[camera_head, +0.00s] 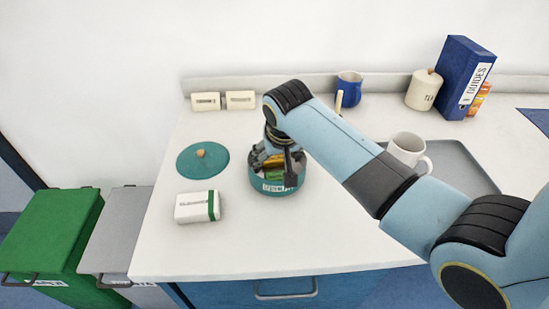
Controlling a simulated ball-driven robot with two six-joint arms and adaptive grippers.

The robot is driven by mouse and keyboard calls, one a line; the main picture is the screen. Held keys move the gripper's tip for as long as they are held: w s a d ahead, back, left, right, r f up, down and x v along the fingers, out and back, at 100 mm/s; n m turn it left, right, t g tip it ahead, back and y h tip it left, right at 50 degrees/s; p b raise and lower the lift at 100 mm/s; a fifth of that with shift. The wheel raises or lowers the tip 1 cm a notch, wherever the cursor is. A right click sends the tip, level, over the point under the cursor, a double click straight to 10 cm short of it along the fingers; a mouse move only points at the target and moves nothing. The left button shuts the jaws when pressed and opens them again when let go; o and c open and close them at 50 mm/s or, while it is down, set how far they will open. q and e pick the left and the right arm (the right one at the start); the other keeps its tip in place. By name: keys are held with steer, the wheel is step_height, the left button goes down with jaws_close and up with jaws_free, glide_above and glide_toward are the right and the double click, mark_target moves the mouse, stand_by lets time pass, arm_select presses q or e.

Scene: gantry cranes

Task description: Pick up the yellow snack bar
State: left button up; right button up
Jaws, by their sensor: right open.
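A yellow item (272,163), which looks like the yellow snack bar, lies inside a round teal tin (264,187) on the white counter. Green wrapping (277,174) shows beside it in the tin. My right gripper (277,168) points down over the tin, with one dark finger in front of the tin's right part. The gripper is open and partly covers the contents. I cannot tell whether its fingers touch the bar. My left gripper is not in view.
A teal lid (203,160) and a white-green box (197,207) lie left of the tin. A white mug (406,150) stands on a grey tray (462,173) at right. A blue mug (349,89), canister (423,90) and blue binder (460,75) stand behind. The front counter is clear.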

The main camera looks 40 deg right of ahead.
steer(key=shift+x, duration=0.75)
steer(key=shift+c, duration=0.6)
steer(key=c, duration=0.5)
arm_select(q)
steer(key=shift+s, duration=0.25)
arm_select(e)
steer(key=shift+c, duration=0.9)
